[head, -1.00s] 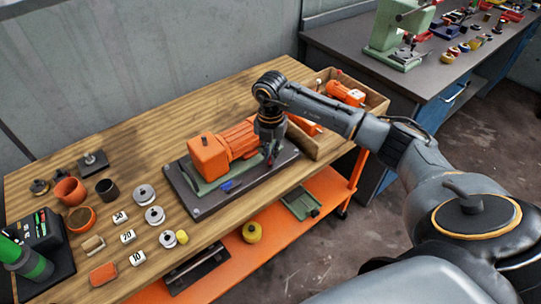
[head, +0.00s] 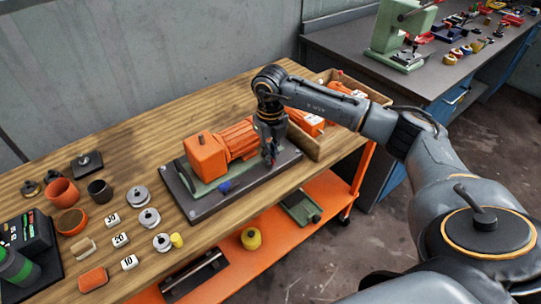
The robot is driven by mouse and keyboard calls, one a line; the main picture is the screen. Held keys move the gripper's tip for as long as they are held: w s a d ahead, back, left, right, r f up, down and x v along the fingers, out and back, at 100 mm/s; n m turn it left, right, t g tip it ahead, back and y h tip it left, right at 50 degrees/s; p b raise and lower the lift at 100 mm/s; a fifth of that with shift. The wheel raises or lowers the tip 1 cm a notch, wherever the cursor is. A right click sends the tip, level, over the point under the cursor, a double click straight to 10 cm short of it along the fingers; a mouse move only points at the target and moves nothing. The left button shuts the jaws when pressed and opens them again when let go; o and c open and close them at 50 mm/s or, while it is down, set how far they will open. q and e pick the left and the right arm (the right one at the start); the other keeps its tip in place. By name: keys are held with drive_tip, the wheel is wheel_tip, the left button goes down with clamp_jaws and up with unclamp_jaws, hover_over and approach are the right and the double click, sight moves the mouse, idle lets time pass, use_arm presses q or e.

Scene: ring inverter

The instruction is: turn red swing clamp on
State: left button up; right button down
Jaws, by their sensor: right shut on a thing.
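An orange motor (head: 215,153) lies on a dark base plate (head: 205,211) on the wooden workbench. A blue clamp handle (head: 225,187) shows at the front of the plate. My right gripper (head: 269,158) points down at the right end of the motor, over the plate. A small red part, which looks like the red swing clamp (head: 271,160), shows at its fingertips. The gripper is shut on it; its fingers hide most of the clamp. My left gripper is not in view.
A wooden crate (head: 318,152) with orange motors stands right of the plate, close to my right arm. Weights, number cards and cups stand on the bench's left (head: 110,240). An orange lower shelf (head: 310,190) holds a green tray (head: 300,208) and a yellow spool (head: 251,238).

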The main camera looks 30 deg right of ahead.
drive_tip(key=shift+n, duration=0.5)
drive_tip(key=c, duration=1.5)
unclamp_jaws()
drive_tip(key=shift+o, duration=0.2)
drive_tip(key=shift+r, duration=0.1)
wheel_tip(320, 180, up, 12)
